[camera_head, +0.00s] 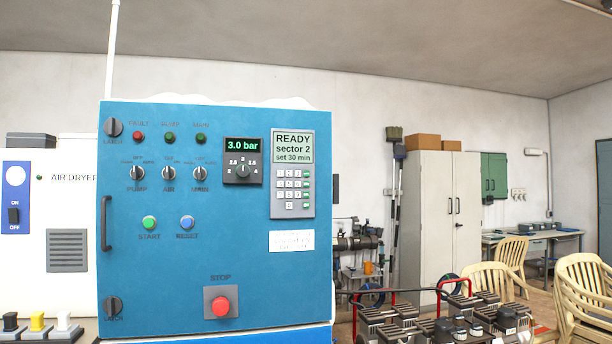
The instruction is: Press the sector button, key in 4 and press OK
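The keypad unit (292,191) is at the upper right of the blue control cabinet (180,270). Its display (293,146) reads "READY, sector 2, set 30 min". Below the display are rows of small pale keys with a column of green keys (306,184) at the right. The key labels, including the sector, 4 and OK keys, are too small to read. Neither of my grippers is in view.
The cabinet also carries a pressure dial (243,170) reading 3.0 bar, a green start button (149,223), a blue button (187,222) and a red stop button (221,306). Valve blocks (440,325) stand at lower right. Chairs (583,290) are farther right.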

